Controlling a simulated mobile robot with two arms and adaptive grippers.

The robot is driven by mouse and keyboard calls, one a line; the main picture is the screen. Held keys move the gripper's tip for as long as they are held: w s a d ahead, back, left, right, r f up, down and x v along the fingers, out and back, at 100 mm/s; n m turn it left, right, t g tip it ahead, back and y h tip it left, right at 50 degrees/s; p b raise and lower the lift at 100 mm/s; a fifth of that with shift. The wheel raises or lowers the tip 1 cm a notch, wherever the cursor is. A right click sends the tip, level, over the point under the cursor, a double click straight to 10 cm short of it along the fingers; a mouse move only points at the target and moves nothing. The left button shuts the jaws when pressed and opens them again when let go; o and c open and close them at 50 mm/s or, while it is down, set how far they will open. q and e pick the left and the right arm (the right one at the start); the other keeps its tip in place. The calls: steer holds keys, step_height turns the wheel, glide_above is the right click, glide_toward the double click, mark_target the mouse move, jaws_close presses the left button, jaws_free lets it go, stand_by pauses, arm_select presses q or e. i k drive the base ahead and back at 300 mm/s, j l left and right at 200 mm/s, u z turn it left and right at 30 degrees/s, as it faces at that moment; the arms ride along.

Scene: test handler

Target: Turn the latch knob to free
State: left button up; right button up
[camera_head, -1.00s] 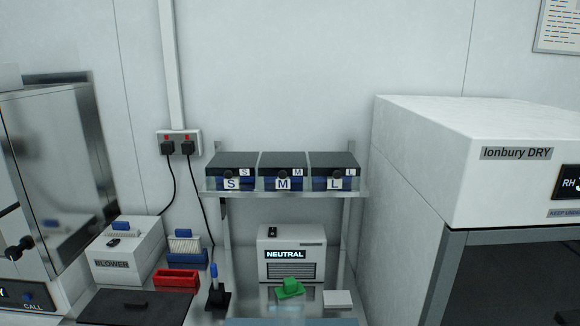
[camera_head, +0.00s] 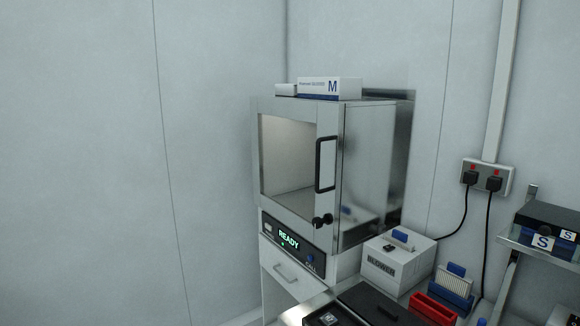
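The test handler (camera_head: 345,185) is a steel cabinet with a glass-windowed door (camera_head: 289,165) on its front. The door looks shut. A black bar handle (camera_head: 320,166) stands upright on the door's right side. Below it, at the door's lower right corner, is a dark latch knob (camera_head: 323,221); its exact turn position is too small to tell. A panel under the door shows READY (camera_head: 289,239) in green, with a blue button marked CALL beside it. Neither of my grippers is in view.
A glove box marked M (camera_head: 329,87) lies on top of the handler. To the right are a white BLOWER box (camera_head: 399,263), a red tray (camera_head: 434,308), a blue rack (camera_head: 451,291) and a dark flat case (camera_head: 381,304). A power socket (camera_head: 487,177) is on the wall. The room left of the handler is clear.

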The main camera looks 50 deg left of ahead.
mark_target(318, 223)
steer(key=u, duration=1.75)
